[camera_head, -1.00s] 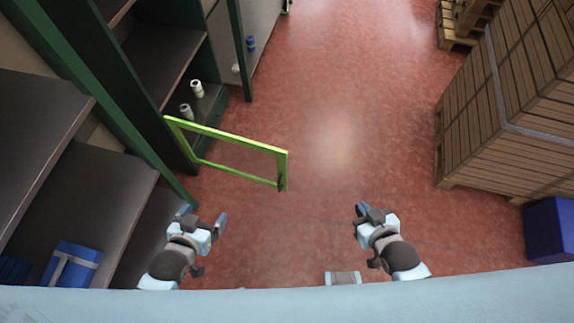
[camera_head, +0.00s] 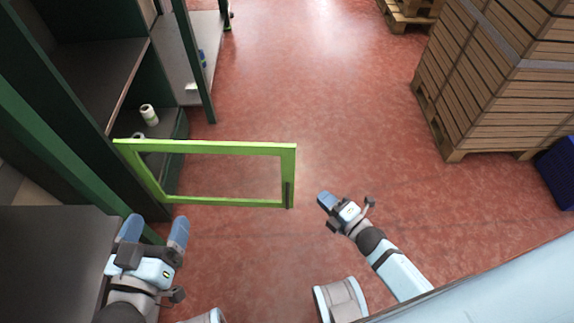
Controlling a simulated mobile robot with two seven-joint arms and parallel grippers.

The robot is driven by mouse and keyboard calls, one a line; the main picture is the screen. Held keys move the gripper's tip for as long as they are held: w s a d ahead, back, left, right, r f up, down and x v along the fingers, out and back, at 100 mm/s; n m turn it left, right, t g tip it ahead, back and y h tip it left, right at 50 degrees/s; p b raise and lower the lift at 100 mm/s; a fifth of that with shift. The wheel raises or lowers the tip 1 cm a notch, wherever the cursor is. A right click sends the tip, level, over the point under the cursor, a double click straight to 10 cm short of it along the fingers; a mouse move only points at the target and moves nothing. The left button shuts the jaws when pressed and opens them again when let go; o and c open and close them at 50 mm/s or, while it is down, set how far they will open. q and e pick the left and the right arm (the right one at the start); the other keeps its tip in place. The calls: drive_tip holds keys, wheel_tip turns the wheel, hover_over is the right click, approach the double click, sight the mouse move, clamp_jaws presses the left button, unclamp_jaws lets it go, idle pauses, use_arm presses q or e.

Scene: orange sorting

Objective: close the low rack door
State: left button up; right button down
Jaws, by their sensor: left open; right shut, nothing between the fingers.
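The low rack door is a bright green open frame (camera_head: 215,147). It is hinged at its left end to the dark green rack (camera_head: 75,150) and stands swung out over the red floor. A dark handle shows at its free right end. My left gripper (camera_head: 152,228) is open and empty, below and left of the door, in front of the rack. My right gripper (camera_head: 326,200) is shut and empty, just right of the door's free end and apart from it in the picture.
White rolls (camera_head: 149,115) stand on the low rack shelf behind the door. A grey shelf (camera_head: 50,240) lies at the lower left, close to my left arm. A wooden crate stack (camera_head: 500,85) and a blue bin (camera_head: 558,170) stand at the right. The red floor (camera_head: 310,90) between is clear.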

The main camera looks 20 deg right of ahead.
drive_tip(key=b, duration=0.2)
approach(291, 158)
drive_tip(key=w+a, duration=0.2)
drive_tip(key=a, duration=0.2)
drive_tip(key=w, duration=0.1)
drive_tip(key=w+d, duration=0.1)
drive_tip(key=w, duration=0.1)
drive_tip(key=shift+f+n+b, duration=0.1)
drive_tip(key=shift+n+b, duration=0.2)
drive_tip(key=shift+b, duration=0.05)
use_arm(q)
drive_tip(key=shift+s+d+r+t+h, duration=0.1)
drive_tip(key=shift+d+r+t+h, duration=0.25)
drive_tip(key=shift+r, duration=0.5)
drive_tip(key=shift+d+r+t+h, duration=0.25)
drive_tip(key=shift+r+t+h, duration=0.2)
drive_tip(key=shift+r, duration=0.45)
drive_tip(key=shift+s+d+r+t+h, duration=0.1)
drive_tip(key=shift+d+r+t+h, duration=0.25)
drive_tip(key=shift+r, duration=0.5)
use_arm(e)
drive_tip(key=shift+w+d, duration=0.15)
drive_tip(key=shift+w, duration=0.3)
use_arm(q)
drive_tip(key=shift+a, duration=0.1)
